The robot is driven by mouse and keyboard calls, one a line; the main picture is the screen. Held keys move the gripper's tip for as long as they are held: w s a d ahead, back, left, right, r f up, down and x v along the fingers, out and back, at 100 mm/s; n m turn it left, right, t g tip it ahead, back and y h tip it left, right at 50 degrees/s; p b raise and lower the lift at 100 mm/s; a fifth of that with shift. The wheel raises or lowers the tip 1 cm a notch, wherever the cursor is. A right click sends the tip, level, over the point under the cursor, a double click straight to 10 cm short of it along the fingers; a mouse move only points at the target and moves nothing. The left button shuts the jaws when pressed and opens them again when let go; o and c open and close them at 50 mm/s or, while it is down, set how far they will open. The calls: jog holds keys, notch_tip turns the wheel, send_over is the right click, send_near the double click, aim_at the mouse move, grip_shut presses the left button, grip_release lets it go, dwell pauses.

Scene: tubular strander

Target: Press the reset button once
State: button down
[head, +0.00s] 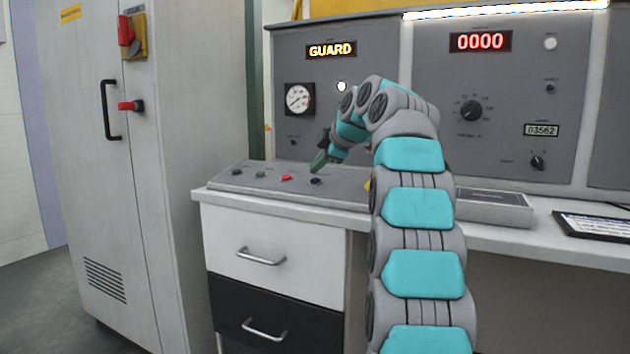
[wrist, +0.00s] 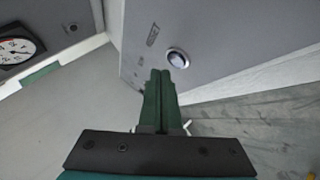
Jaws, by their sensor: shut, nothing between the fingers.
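My gripper (head: 319,160) has green fingers closed together, pointing down over the right end of the sloped button console. A dark blue button (head: 316,180) sits just below the fingertips in the head view. A gap seems to remain between the tips and this button.
The console (head: 345,190) also carries a red button (head: 287,177), a green button (head: 261,174) and a dark button (head: 237,171). Behind stands a panel with a lit GUARD display (head: 331,50), a gauge (head: 299,98) and a red 0000 counter (head: 480,41). A grey cabinet stands left.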

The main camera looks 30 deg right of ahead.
jog(key=r+p, duration=0.1)
jog(key=r, duration=0.2)
jog(key=a+r+p, duration=0.1)
jog(key=shift+s+r+p, duration=0.3)
jog(key=shift+s, duration=0.1)
dwell(0.5)
jog(key=s+a+f+m+g, duration=0.7)
jog(key=s+a+f+m, duration=0.1)
jog(key=s+a+f, duration=1)
jog(key=s+a+f+m+g, duration=0.1)
jog(key=s+f+m, duration=0.1)
jog(key=s+f, duration=0.5)
jog(key=s+a+f+m+g, duration=0.1)
jog(key=s+f, duration=0.6)
jog(key=s, duration=0.7)
jog(key=s+f+m+g+h, duration=0.1)
jog(key=s+f+m+g, duration=0.2)
jog(key=s+f, duration=0.4)
jog(key=s, duration=0.4)
jog(key=shift+s+a, duration=0.2)
jog(key=shift+a, duration=0.2)
